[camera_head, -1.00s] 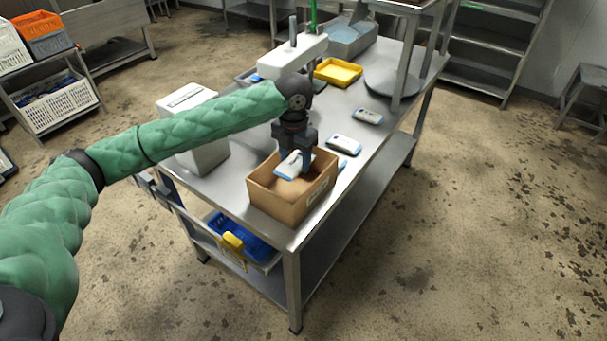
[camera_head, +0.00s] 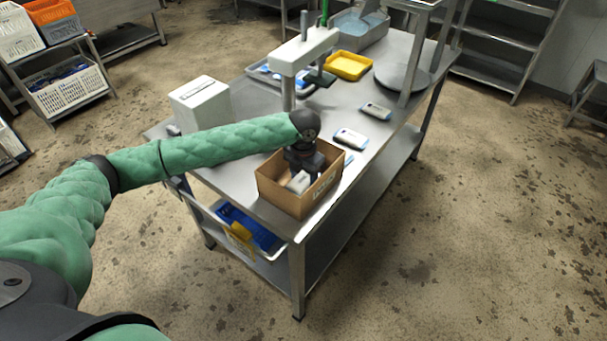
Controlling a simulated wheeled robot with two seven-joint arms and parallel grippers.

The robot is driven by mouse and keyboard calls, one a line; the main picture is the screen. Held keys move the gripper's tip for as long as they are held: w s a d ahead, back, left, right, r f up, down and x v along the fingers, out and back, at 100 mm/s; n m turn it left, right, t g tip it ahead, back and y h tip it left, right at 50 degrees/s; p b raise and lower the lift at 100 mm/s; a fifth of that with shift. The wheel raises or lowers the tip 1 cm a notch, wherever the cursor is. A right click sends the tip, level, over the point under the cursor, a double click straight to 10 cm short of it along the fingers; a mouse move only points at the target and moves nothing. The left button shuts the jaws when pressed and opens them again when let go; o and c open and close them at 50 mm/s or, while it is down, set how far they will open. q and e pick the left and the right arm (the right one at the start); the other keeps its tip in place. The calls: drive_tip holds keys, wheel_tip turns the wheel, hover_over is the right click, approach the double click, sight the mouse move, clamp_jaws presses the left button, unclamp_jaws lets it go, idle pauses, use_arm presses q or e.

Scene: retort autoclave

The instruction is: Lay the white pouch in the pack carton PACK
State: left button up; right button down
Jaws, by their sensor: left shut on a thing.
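The pack carton PACK (camera_head: 273,189) is an open brown cardboard box at the near end of the steel table (camera_head: 345,106). My left gripper (camera_head: 302,174) reaches down inside the carton and is shut on the white pouch (camera_head: 299,182). The pouch is within the carton walls, partly hidden by the gripper. I cannot tell whether it touches the carton floor. My right gripper is not in view.
Two more white-and-blue pouches lie on the table, one (camera_head: 350,138) beside the carton and one (camera_head: 376,110) farther back. A white box (camera_head: 201,103) stands at the left, a white-topped post (camera_head: 304,50) behind the carton, and a yellow tray (camera_head: 348,65) beyond.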

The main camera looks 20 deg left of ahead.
sight(303, 179)
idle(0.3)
use_arm(q)
drive_tip(key=o, duration=1)
drive_tip(key=shift+f, duration=0.15)
drive_tip(key=shift+r, duration=0.3)
drive_tip(key=shift+r+b, duration=2.1)
drive_tip(key=shift+r, duration=3.75)
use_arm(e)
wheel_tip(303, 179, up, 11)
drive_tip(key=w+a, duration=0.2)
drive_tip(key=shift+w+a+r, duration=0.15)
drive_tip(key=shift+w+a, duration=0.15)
